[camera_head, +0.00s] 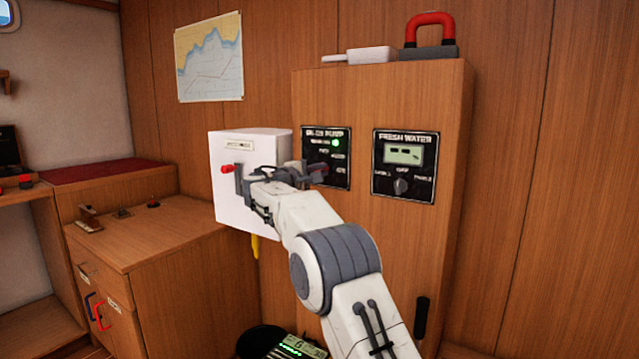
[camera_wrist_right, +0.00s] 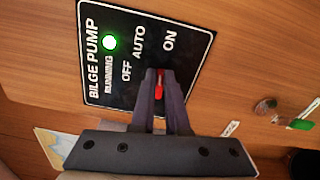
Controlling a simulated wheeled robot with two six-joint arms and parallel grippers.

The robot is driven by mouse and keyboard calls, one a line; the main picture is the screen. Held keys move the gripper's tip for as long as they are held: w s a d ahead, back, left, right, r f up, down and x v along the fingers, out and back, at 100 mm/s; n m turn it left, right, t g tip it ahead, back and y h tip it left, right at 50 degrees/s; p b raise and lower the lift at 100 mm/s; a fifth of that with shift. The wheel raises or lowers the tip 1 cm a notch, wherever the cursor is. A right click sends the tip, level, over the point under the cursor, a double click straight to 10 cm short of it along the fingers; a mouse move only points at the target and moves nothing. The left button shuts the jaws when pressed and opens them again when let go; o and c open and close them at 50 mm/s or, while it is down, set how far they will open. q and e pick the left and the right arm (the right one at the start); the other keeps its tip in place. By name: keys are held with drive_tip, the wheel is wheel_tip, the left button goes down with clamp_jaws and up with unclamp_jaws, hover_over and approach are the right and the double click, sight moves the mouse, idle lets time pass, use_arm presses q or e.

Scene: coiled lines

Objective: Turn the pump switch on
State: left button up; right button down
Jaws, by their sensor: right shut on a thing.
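The black bilge pump panel (camera_head: 340,178) is on the wooden cabinet front, and it also fills the upper part of the right wrist view (camera_wrist_right: 120,85). It has OFF, AUTO and ON labels and a lit green running light (camera_wrist_right: 109,42). My right gripper (camera_head: 306,172) reaches the panel's left side. In the right wrist view its fingers (camera_wrist_right: 159,84) are closed around the red switch lever (camera_wrist_right: 158,90), by the ON end of the label row. The fingers hide most of the lever, so I cannot tell its exact position. My left gripper is not in view.
A white box (camera_head: 240,205) with a red-tipped lever (camera_head: 228,169) stands out left of the panel, behind my wrist. The fresh water panel (camera_head: 404,190) is to the right. A red-handled object (camera_head: 430,32) and a white one (camera_head: 371,55) lie on the cabinet top.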

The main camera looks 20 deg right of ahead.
drive_tip(key=shift+f+m+b, duration=0.2)
drive_tip(key=shift+m+b, duration=0.45)
drive_tip(key=shift+m, duration=0.15)
drive_tip(key=c, duration=0.9)
unclamp_jaws()
drive_tip(key=shift+a, duration=0.15)
drive_tip(key=b+v, duration=0.1)
drive_tip(key=v, duration=0.9)
drive_tip(key=shift+s+a, duration=0.1)
drive_tip(key=shift+s, duration=0.1)
